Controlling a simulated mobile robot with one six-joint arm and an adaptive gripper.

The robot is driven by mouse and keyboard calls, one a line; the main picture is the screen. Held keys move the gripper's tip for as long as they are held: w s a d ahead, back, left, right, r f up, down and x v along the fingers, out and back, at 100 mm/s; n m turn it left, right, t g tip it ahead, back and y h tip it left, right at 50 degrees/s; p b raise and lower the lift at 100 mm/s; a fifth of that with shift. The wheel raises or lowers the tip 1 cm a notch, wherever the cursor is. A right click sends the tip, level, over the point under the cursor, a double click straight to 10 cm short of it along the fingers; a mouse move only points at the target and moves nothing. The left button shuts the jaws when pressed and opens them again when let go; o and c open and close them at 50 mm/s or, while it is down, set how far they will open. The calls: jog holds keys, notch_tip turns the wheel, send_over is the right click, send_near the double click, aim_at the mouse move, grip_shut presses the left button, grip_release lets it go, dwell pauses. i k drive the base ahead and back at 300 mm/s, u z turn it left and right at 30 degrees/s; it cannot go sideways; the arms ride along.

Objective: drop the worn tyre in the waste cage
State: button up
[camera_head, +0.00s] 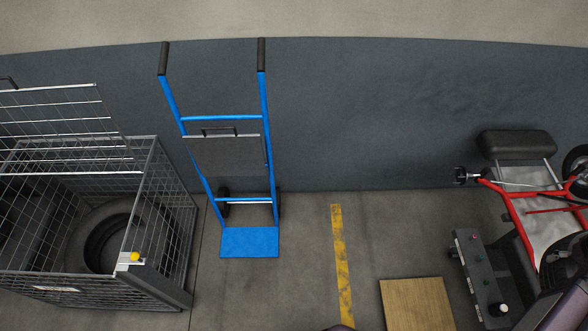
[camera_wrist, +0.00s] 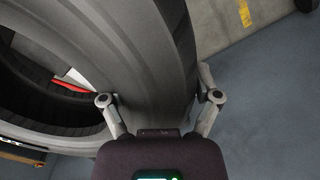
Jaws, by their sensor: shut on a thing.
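My gripper (camera_wrist: 158,92) is shut on a dark tyre (camera_wrist: 150,45) in the wrist view, with one finger on each side of its wall. The tyre's tread is broad with shallow grooves, and its hollow middle shows at left. I take it for the worn tyre. The waste cage (camera_head: 165,262) is a grey wire mesh box at the left of the head view. A mesh panel (camera_head: 55,112) stands raised at its back left, and the top looks open. Another dark tyre (camera_head: 108,240) lies inside the cage. The head view does not clearly show my gripper.
A blue hand truck (camera_head: 250,242) stands against the grey wall just right of the cage. A yellow floor line (camera_head: 342,255) and a wooden board (camera_head: 415,303) lie farther right. A red-framed machine (camera_head: 515,200) and a control box (camera_head: 480,275) stand at right.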

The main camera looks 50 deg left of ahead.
aim_at(108, 261)
jog(key=u, duration=0.9)
jog(key=k, duration=0.1)
jog(key=u, duration=2.95)
